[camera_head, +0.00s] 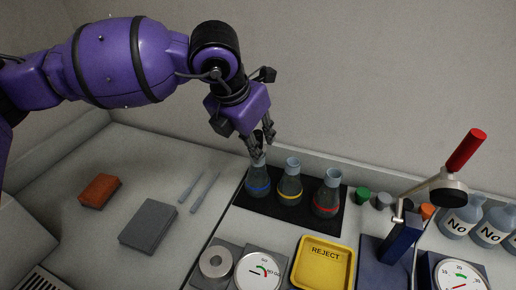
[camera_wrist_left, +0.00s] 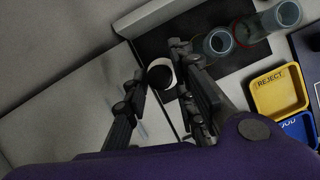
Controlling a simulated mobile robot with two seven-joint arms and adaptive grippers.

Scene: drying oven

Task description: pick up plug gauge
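My left gripper (camera_head: 262,145) points down just above the flask with the blue band (camera_head: 257,182), leftmost of three on a black mat. A dark, round-topped piece (camera_wrist_left: 160,77) with a pale rim sits between its fingers (camera_wrist_left: 160,72) in the left wrist view. I cannot tell whether it is the plug gauge, or whether the fingers press on it. It partly hides the flask below. No other thing is clearly a plug gauge. My right gripper is not in view.
Flasks with yellow (camera_head: 290,185) and red bands (camera_head: 328,195) stand close to the right of the gripper. A yellow reject tray (camera_head: 322,262), a metal ring (camera_head: 215,262) and dial gauges (camera_head: 258,271) lie nearer. A red-handled stand (camera_head: 466,150) rises at right.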

